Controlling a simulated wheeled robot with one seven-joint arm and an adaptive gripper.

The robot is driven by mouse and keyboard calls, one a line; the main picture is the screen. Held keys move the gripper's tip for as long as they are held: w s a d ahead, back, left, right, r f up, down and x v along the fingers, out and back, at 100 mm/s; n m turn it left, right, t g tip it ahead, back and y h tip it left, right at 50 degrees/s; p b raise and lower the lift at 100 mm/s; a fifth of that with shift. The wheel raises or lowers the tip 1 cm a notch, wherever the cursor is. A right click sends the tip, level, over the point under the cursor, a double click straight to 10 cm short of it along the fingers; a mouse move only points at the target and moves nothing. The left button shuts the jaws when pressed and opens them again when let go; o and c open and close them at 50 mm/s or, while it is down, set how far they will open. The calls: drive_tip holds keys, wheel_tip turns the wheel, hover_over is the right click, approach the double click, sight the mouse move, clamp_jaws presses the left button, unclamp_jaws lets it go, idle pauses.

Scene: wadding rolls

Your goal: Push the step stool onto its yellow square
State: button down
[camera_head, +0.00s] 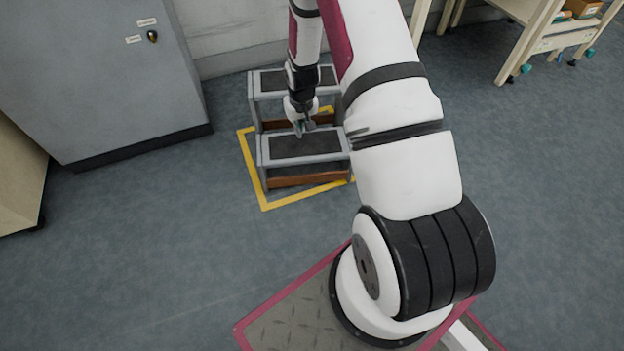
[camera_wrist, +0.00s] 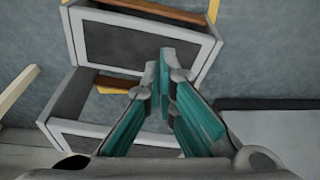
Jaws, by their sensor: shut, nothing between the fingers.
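The grey step stool (camera_head: 303,147) with dark treads stands on the floor, partly hidden by my arm in the head view. The yellow square outline (camera_head: 250,163) is taped on the floor; its left and front lines show around the stool's lower step. The upper step (camera_head: 267,81) reaches back toward the wall, at or beyond the square's far side. My gripper (camera_head: 303,130) is shut and empty, above the stool near the lower step's back edge. The wrist view shows its teal fingers (camera_wrist: 166,95) over the stool (camera_wrist: 140,47); whether they touch it I cannot tell.
A grey cabinet (camera_head: 95,75) stands at the left of the stool. The wall (camera_head: 225,50) is close behind it. Light shelving on casters (camera_head: 535,40) stands at the upper right. The floor (camera_head: 150,240) in front and at left is clear.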

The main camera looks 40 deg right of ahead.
drive_tip(key=shift+m+t, duration=0.4)
drive_tip(key=shift+m, duration=0.1)
drive_tip(key=s+d+f+b, duration=0.1)
drive_tip(key=f+b, duration=0.1)
drive_tip(key=f, duration=0.9)
drive_tip(key=s+d+f+b, duration=0.1)
drive_tip(key=s+f, duration=0.1)
drive_tip(key=f, duration=1)
drive_tip(key=s+d+f+b, duration=0.1)
drive_tip(key=f+b, duration=0.1)
drive_tip(key=f, duration=0.9)
drive_tip(key=shift+s+d+f+b, duration=0.2)
drive_tip(key=shift+d+f+b, duration=0.1)
drive_tip(key=shift+d+b, duration=0.05)
drive_tip(key=w, duration=0.1)
drive_tip(key=w+d+b, duration=0.1)
drive_tip(key=w, duration=0.1)
drive_tip(key=shift+d+r, duration=0.1)
drive_tip(key=shift+w+d+r+b, duration=0.1)
drive_tip(key=shift+w+d+b, duration=0.05)
drive_tip(key=shift+w+b, duration=0.3)
